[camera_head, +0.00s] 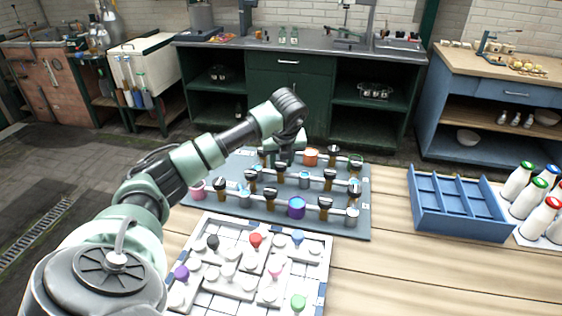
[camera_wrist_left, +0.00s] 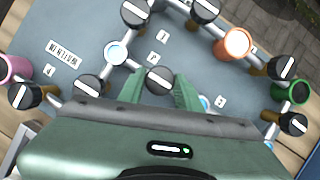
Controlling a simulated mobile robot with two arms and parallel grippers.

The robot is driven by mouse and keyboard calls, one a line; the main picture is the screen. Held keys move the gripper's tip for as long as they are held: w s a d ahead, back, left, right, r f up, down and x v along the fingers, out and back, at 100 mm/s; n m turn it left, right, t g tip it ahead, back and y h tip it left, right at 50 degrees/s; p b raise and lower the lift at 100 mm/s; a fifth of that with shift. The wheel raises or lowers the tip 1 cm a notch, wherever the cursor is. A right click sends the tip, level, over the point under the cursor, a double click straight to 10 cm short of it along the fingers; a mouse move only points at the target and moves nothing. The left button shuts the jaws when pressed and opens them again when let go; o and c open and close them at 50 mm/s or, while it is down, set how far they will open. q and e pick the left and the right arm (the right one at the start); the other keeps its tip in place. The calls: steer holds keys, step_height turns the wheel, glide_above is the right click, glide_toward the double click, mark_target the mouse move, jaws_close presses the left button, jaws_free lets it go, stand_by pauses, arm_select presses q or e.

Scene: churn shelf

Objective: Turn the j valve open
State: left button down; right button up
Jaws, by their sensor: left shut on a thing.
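A dark grey valve board (camera_head: 350,225) with pipes and several black-topped valves lies on the wooden table. My left gripper (camera_head: 284,161) reaches down over the back middle of it. In the left wrist view the green fingers of my left gripper (camera_wrist_left: 160,92) stand on either side of a black valve knob (camera_wrist_left: 160,80) with a white bar, and they are shut on it. Small white letter plates (camera_wrist_left: 162,36) sit nearby, but I cannot read with certainty which marks this valve. My right gripper is not in view.
An orange cup (camera_wrist_left: 238,43), a pink cup (camera_head: 198,190) and a purple cup (camera_head: 296,207) stand among the pipes. A white tray with coloured knobs (camera_head: 325,240) lies in front. A blue divided crate (camera_head: 460,228) and several bottles (camera_head: 517,182) stand to the right.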

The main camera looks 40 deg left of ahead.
arm_select(q)
steer(key=shift+r, duration=0.1)
steer(key=c, duration=1)
jaws_free()
steer(key=b+v, duration=0.1)
steer(key=v, duration=0.6)
steer(key=shift+r, duration=0.35)
steer(key=shift+s+d+f, duration=0.1)
steer(key=shift+s+d, duration=0.05)
